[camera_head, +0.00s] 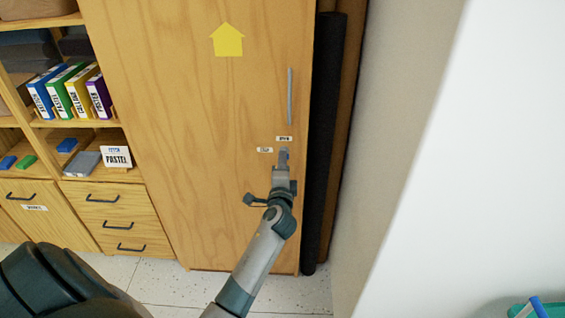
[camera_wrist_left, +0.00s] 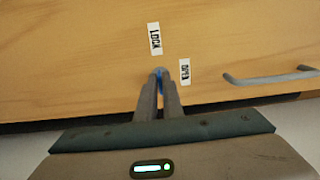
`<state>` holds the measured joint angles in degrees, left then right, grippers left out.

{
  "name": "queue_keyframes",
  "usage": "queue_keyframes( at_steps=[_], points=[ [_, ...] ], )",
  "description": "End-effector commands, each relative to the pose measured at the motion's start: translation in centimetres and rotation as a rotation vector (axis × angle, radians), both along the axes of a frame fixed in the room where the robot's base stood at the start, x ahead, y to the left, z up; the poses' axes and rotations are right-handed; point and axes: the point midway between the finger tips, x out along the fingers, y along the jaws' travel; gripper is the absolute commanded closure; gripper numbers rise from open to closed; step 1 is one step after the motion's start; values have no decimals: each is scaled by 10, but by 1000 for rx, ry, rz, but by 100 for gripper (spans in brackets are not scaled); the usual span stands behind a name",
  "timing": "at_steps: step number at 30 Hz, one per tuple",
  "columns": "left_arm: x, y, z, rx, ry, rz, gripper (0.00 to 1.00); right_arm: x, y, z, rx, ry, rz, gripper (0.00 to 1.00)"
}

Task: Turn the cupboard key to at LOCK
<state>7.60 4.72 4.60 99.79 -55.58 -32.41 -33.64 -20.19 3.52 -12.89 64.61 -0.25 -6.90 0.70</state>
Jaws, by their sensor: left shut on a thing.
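The wooden cupboard door (camera_head: 180,120) is closed in the head view and fills much of the left wrist view (camera_wrist_left: 80,60). My left gripper (camera_head: 283,158) reaches the door below the handle. In the left wrist view its two fingers (camera_wrist_left: 160,82) are shut on the key (camera_wrist_left: 159,72), which shows as a small blue piece at a round lock. The LOCK label (camera_wrist_left: 154,38) is just above the key and the OPEN label (camera_wrist_left: 185,71) is to its right. The key's exact angle is hidden by the fingers. My right gripper is not in view.
The grey door handle (camera_head: 290,97) stands above the lock. A dark roll (camera_head: 324,140) leans between cupboard and wall (camera_head: 400,160). Shelves with coloured boxes (camera_head: 75,92) and drawers (camera_head: 118,220) are on the left. A teal container (camera_head: 517,310) is at the lower right.

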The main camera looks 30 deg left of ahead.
Motion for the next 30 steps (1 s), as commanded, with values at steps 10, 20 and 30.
queue_keyframes(
  at_steps=[10,20,30],
  points=[
    [0,1,-1,-1,1,1,81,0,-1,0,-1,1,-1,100],
    [0,0,0,0,1,0,77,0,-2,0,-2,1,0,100],
    [-20,-12,-2,0,1,-1,77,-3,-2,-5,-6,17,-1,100]
  ],
)
